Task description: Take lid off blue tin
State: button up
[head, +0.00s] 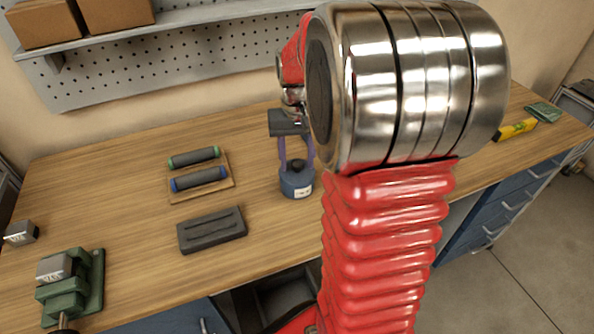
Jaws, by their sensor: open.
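The blue tin (295,189) stands upright on the wooden workbench, right of the bench's middle. It has a pale label on its front and a lid with a dark knob (296,167) on top. My gripper (297,164) points down over the tin, its two fingers apart, one to each side of the knob. The fingertips are close to the lid; I cannot tell whether they touch it. My arm hides the bench just right of the tin.
Left of the tin, a wooden board (226,184) carries green-ended and blue-ended rollers. A dark grey slotted block (211,230) lies in front of it. A green vise (72,285) is front left. A yellow level (515,131) lies far right. A pegboard (150,70) stands behind.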

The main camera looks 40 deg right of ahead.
aim_at(297, 163)
jog(key=shift+c, duration=0.7)
grip_shut()
notch_tip(297, 163, up, 10)
dwell(0.6)
dwell(0.4)
